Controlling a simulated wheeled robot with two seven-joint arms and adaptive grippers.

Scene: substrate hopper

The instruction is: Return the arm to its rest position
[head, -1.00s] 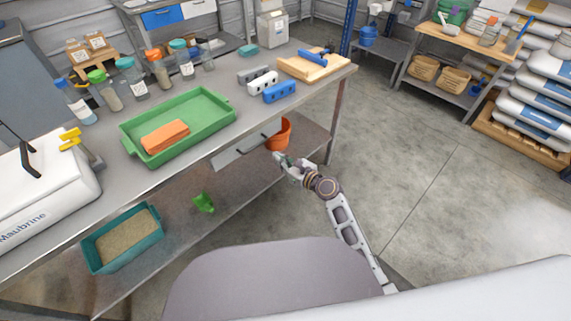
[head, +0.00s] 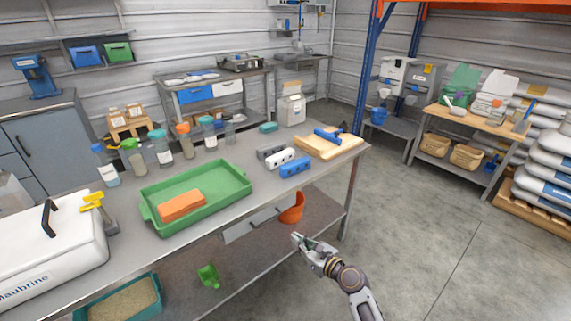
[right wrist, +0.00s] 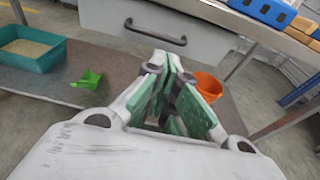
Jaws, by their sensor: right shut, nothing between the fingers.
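My right gripper (head: 308,243) is in front of the workbench, below the level of its top, near the bench's right end. It is shut and empty. In the right wrist view its green-padded fingers (right wrist: 172,75) are close together with nothing between them. A drawer (head: 258,223) under the benchtop is just left of the pot. My left gripper is not in view.
The workbench (head: 120,240) carries a green tray (head: 165,228) with an orange block (head: 182,205), several bottles and a wooden board (head: 335,150). A green scoop (head: 208,276) and a teal bin of substrate (head: 125,300) sit on the lower shelf. The floor (head: 425,220) to the right is clear.

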